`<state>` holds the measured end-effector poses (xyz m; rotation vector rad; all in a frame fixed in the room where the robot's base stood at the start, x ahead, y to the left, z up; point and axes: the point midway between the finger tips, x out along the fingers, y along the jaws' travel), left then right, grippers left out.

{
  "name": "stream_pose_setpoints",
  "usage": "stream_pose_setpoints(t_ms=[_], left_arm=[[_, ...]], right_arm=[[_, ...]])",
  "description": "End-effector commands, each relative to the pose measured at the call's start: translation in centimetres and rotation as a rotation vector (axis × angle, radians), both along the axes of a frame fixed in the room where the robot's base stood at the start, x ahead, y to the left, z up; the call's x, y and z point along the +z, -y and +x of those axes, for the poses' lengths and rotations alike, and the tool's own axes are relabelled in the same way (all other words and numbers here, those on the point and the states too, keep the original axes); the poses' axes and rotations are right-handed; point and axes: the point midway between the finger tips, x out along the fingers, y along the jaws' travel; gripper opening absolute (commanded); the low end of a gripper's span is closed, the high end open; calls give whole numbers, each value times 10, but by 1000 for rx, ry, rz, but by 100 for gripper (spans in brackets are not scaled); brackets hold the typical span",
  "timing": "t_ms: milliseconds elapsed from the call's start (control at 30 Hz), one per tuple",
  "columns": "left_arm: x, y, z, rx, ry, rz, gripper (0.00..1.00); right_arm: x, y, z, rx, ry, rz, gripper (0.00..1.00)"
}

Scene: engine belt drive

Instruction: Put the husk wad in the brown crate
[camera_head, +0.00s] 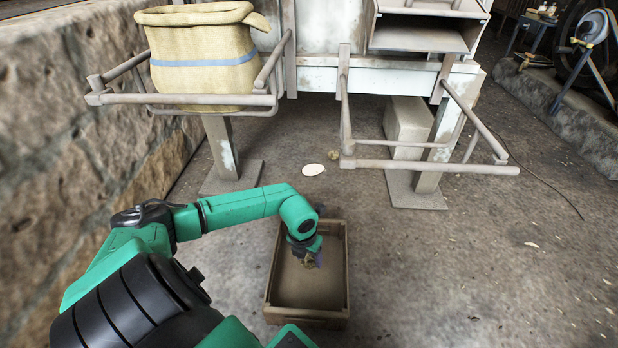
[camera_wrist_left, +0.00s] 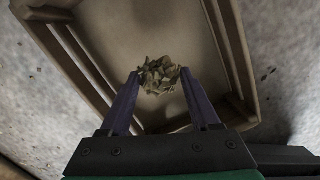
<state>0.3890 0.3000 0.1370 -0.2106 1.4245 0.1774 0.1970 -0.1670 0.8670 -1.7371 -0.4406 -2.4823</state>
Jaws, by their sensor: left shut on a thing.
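The husk wad (camera_wrist_left: 158,75) is a small brownish-green, ragged clump between the fingertips of my left gripper (camera_wrist_left: 158,84) in the left wrist view. The gripper is shut on it. In the head view my left gripper (camera_head: 309,262) is over the brown crate (camera_head: 347,275), and the wad shows only as a small speck at its tips. The crate is an open box on the floor, and its floor looks bare. The wad appears held over the inside of the crate; I cannot tell its exact height. My right gripper is not in view.
A tan sack (camera_head: 205,70) with a blue band sits in a railed frame at upper left. A white disc (camera_head: 313,169) lies on the ground behind the crate. A stone wall (camera_head: 70,150) stands at left. The ground right of the crate is mostly clear.

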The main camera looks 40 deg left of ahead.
Motion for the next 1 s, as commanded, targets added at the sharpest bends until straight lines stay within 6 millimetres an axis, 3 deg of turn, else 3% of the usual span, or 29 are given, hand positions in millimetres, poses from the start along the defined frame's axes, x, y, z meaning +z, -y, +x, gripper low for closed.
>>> stream_pose_setpoints(t_ms=[33,300,633,667,700,733,1000], left_arm=[[-12,0,0,1,0,-1,9],[-57,0,0,2,1,-1,9],[-57,0,0,0,1,0,9],[-56,0,0,0,1,0,74],[-56,0,0,0,1,0,90],[-56,0,0,0,0,0,93],[-55,0,0,0,1,0,93]], right_arm=[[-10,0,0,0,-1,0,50],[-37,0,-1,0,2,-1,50],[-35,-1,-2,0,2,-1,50],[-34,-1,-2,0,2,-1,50],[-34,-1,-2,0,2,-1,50],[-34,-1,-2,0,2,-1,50],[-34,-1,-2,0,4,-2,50]])
